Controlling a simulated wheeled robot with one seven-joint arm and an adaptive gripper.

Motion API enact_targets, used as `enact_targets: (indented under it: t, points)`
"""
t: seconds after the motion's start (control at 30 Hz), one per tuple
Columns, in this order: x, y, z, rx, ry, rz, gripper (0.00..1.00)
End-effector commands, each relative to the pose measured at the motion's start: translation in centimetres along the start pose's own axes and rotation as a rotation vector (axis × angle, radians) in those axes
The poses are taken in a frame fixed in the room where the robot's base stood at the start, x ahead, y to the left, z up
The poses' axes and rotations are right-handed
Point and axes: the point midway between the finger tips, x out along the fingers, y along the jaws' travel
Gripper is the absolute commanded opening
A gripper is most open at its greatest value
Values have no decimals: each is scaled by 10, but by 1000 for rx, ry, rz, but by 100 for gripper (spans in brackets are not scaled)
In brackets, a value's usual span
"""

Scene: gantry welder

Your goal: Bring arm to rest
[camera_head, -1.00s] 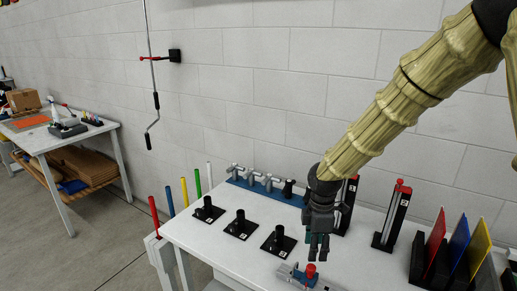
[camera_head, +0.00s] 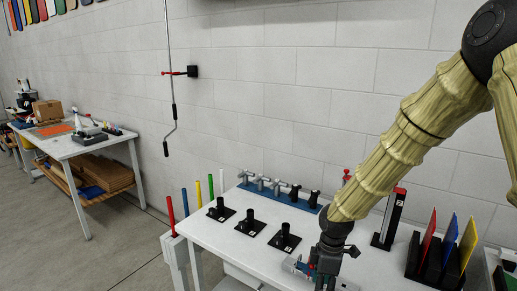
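My arm (camera_head: 405,140) reaches down from the upper right. My gripper (camera_head: 323,278) points down at the front of the white table (camera_head: 215,238), near the bottom edge of the picture. It overlaps a small blue and grey fixture (camera_head: 296,266) there, and I cannot tell whether they touch. The fingers are dark, small and partly cut off, so I cannot tell whether they are open or holding anything.
Black peg stands (camera_head: 250,222) and a blue rack with grey fittings (camera_head: 264,186) lie left of my gripper. A black-red post (camera_head: 391,218) and a rack of coloured panels (camera_head: 432,256) stand right. A second workbench (camera_head: 84,146) stands far left.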

Motion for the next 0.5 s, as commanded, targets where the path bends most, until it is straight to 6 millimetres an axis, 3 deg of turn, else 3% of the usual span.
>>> enact_targets:
  t: [0.27,0.5]
  points:
    - [68,-34,4,177,43,-33,50]
    - [159,-95,16,470,80,-71,50]
